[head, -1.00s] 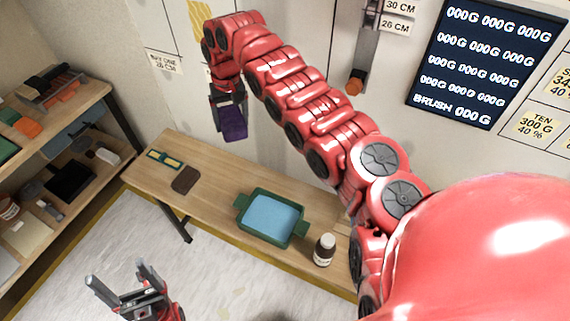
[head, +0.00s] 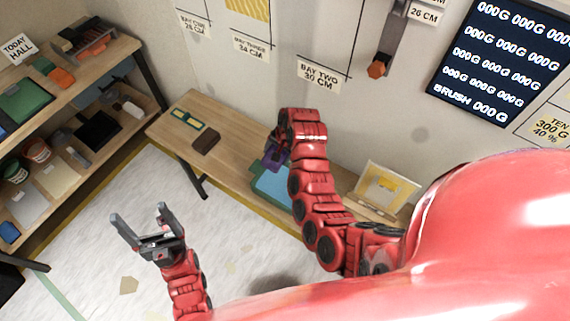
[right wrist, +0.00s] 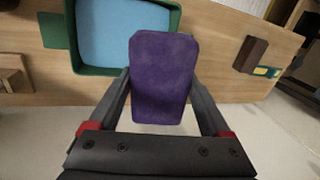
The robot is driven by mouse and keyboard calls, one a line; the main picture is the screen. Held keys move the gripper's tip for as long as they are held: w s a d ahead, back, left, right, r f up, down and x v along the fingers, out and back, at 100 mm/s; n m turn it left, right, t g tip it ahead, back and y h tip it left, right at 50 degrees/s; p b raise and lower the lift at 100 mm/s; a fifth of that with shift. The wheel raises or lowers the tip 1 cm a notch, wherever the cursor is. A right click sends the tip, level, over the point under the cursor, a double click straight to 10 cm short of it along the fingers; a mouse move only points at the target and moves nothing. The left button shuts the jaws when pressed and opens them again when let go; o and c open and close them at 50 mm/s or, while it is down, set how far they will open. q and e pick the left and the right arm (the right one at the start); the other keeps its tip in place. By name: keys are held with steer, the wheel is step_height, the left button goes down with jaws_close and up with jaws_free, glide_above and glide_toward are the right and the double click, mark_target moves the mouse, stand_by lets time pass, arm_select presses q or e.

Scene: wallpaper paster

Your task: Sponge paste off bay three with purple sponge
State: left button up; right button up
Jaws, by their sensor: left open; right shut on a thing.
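The purple sponge (right wrist: 163,75) is held between the fingers of my right gripper (right wrist: 161,82). In the head view the sponge (head: 276,156) shows small beside my right arm, over the bench near the green tray. The green tray (right wrist: 97,71) with blue water lies beyond the sponge in the right wrist view; in the head view my arm partly covers its blue water (head: 270,192). My left gripper (head: 140,214) is open and empty above the floor. On the wall, a yellow patterned strip (head: 248,9) hangs above a bay label (head: 252,45) too blurred to read surely.
The wooden bench (head: 228,165) stands against the wall, with a dark brown block (head: 206,141) on its left. A framed yellow panel (head: 386,187) stands to the right. A laden shelf (head: 60,190) is at the left.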

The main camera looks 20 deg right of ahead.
steer(key=shift+m, duration=0.6)
steer(key=shift+s+d+f+b, duration=0.25)
steer(key=shift+s+f+b, duration=0.55)
steer(key=shift+f, duration=1.2)
steer(key=shift+s+d+f+b, duration=0.2)
steer(key=shift+s+f+b, duration=0.5)
steer(key=shift+f, duration=1.3)
steer(key=shift+s+d+f+b, duration=0.25)
steer(key=shift+s+f+b, duration=0.55)
steer(key=shift+f, duration=1.2)
steer(key=shift+w, duration=0.25)
steer(key=shift+f, duration=0.1)
steer(key=shift+f+t, duration=0.3)
steer(key=shift+f, duration=1.05)
